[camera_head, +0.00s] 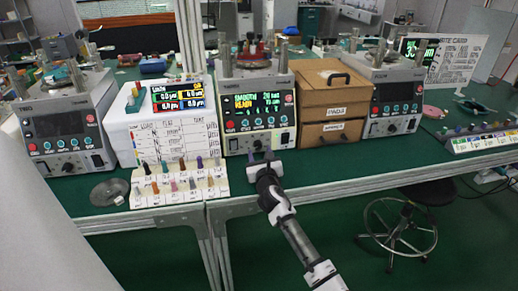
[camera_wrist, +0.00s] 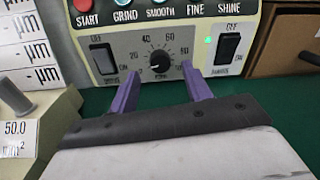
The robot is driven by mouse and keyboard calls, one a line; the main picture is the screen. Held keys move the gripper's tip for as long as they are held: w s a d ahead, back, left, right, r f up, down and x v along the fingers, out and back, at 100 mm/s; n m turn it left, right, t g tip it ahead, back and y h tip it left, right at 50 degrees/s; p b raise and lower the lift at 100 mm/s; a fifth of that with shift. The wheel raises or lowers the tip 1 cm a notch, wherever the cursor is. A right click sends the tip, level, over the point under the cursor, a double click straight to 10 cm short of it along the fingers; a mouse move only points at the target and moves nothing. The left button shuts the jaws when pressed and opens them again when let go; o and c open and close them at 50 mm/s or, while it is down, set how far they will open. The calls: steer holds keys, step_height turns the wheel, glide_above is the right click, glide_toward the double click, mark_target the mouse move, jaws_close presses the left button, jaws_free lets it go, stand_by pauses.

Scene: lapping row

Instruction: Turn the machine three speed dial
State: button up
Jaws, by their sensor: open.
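A lapping machine (camera_head: 258,112) with a lit screen reading SMOOTH and READY stands in the middle of the bench. I cannot read a machine number on it. Its black speed dial (camera_wrist: 160,62) sits on a grey panel with a printed scale. Two dark rocker switches flank the dial, the right one (camera_wrist: 229,49) beside a green light. My gripper (camera_wrist: 161,76) is open, its two purple fingers pointing at the panel, one to each side of the dial and apart from it. In the head view my gripper (camera_head: 262,157) is at the front foot of this machine.
A wooden drawer box (camera_head: 322,103) stands close on the right. A white box with a display (camera_head: 160,124) and a rack of coloured pegs (camera_head: 180,186) stand on the left. Other machines (camera_head: 66,125) (camera_head: 390,98) flank these. A stool (camera_head: 400,226) stands on the floor at right.

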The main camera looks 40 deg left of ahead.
mark_target(258, 146)
steer(key=shift+x, duration=1.65)
steer(key=c, duration=1)
